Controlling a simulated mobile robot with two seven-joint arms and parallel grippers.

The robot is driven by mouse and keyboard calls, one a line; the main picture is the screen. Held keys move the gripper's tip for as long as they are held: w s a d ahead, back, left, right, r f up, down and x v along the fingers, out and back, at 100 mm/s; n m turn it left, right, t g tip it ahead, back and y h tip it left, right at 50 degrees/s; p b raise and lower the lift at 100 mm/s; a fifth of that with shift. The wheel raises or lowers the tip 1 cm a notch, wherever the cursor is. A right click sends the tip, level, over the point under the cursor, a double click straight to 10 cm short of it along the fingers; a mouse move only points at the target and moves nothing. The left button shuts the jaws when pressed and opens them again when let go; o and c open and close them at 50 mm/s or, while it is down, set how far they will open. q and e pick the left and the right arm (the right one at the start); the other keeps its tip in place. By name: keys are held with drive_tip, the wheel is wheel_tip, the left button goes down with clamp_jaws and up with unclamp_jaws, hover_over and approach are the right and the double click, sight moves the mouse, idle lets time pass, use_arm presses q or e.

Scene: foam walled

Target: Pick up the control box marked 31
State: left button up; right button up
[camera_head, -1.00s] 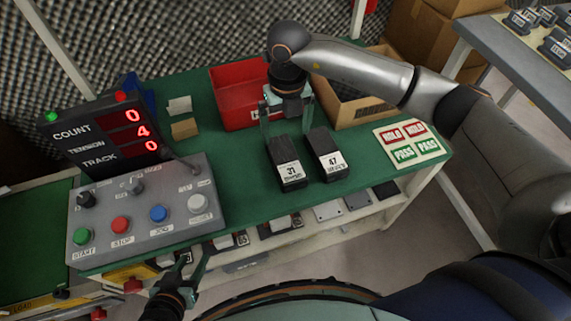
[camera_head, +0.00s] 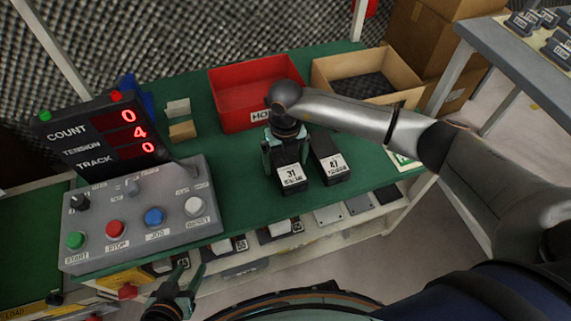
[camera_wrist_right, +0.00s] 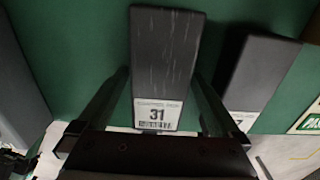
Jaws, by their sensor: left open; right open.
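The control box marked 31 (camera_head: 291,178) is a dark grey block with a white label, lying on the green tabletop. In the right wrist view the box (camera_wrist_right: 163,65) lies between my fingers, its label toward the palm. My right gripper (camera_head: 284,158) is over the box from above, open, with one finger on each side; I cannot tell whether they touch it. In the wrist view the right gripper (camera_wrist_right: 160,95) shows gaps beside the box. My left gripper (camera_head: 190,285) is open and empty, low in front of the table's front edge.
The similar box marked 47 (camera_head: 332,166) lies close to the right, also in the wrist view (camera_wrist_right: 258,72). A red bin (camera_head: 240,118) and a cardboard box (camera_head: 395,98) stand behind. The button panel (camera_head: 140,228) and count display (camera_head: 100,135) are at left. Shelves below hold more boxes.

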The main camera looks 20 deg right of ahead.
drive_tip(key=c, duration=1.5)
drive_tip(key=shift+r, duration=0.1)
drive_tip(key=shift+c, duration=0.3)
drive_tip(key=shift+w, duration=0.1)
